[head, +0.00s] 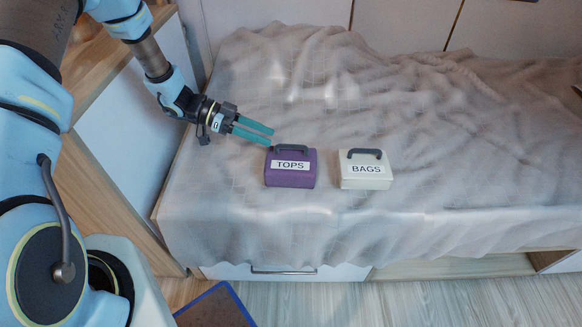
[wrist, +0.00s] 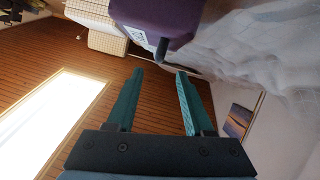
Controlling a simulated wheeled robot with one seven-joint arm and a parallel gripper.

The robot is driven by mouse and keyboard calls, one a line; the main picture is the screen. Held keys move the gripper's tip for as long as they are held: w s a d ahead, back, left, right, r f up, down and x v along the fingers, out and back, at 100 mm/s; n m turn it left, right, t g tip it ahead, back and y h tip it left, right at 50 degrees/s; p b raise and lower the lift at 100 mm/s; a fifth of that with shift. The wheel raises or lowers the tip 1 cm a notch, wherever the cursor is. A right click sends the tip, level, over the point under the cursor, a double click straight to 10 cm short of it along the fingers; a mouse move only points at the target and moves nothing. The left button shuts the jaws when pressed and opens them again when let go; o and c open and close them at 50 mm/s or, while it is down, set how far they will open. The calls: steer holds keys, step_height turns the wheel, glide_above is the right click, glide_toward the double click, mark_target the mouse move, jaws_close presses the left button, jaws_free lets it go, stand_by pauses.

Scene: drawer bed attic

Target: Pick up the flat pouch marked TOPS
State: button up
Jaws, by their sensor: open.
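The flat purple pouch marked TOPS (head: 290,179) stands on the grey bed cover, with a dark handle (head: 291,147) on top. In the wrist view the purple pouch (wrist: 150,14) shows at the top, its dark handle pointing toward the gap between my fingers. My gripper (head: 270,138) has two teal fingers, spread apart with nothing between them. It is just to the upper left of the handle in the head view, its fingertips close to it. In the wrist view the open fingers (wrist: 160,72) appear short of the handle. Whether they touch it I cannot tell.
A cream pouch marked BAGS (head: 365,184), also with a dark handle, stands just right of the purple pouch. The wrinkled bed cover (head: 440,150) is bare to the right. A wooden-edged cabinet (head: 130,130) stands left of the bed. A drawer handle (head: 283,271) shows below the bed.

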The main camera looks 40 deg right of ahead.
mark_target(295, 147)
steer(key=p+x, duration=0.1)
steer(key=x, duration=0.8)
steer(key=shift+s+d+r+p, duration=0.1)
steer(key=shift+s+p, duration=0.05)
steer(key=shift+p, duration=0.15)
jaws_close()
stand_by(1.1)
